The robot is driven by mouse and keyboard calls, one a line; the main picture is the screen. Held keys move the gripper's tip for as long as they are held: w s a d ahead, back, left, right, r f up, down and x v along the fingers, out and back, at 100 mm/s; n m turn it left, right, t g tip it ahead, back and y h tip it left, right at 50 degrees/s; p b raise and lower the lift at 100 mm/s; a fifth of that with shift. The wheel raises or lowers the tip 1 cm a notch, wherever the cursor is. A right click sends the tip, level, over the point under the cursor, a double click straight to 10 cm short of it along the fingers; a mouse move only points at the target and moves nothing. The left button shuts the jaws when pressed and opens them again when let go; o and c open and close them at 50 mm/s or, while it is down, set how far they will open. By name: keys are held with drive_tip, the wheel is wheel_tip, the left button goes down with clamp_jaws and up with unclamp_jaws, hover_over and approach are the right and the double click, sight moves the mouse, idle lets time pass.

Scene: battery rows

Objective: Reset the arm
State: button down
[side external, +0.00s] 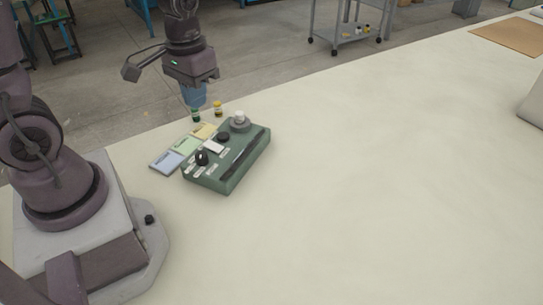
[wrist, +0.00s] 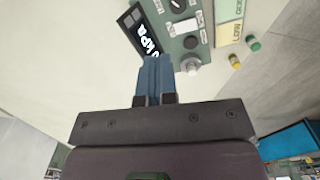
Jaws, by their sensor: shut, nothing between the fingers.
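My gripper (side external: 195,103) hangs pointing down near the table's far edge, above and behind the green control box (side external: 233,178). Its blue fingers are together with nothing between them; they also show in the wrist view (wrist: 153,62). The box has a white knob (side external: 239,117), black knobs (side external: 202,158) and a dark display strip, which reads "kPa" in the wrist view (wrist: 145,35). The fingers look apart from the box, though their exact height is hard to tell.
Blue (side external: 166,161), green (side external: 185,146) and yellow (side external: 203,131) cards lie along the box's left side. A small green piece (side external: 195,115) and a yellow piece (side external: 218,109) stand near the far edge. The table's right side is mostly clear, with a brown mat (side external: 510,37) at the back.

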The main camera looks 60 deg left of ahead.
drive_tip(key=s+d+r+m+t, duration=0.1)
drive_tip(key=s+d+r+t, duration=0.1)
drive_tip(key=r, duration=0.4)
drive_tip(key=s+d+r+m+t, duration=0.2)
drive_tip(key=s+d+r+t, duration=0.1)
drive_tip(key=r, duration=0.4)
drive_tip(key=shift+s+d+r+t, duration=0.3)
drive_tip(key=shift+s+d, duration=0.35)
drive_tip(key=shift+d, duration=0.05)
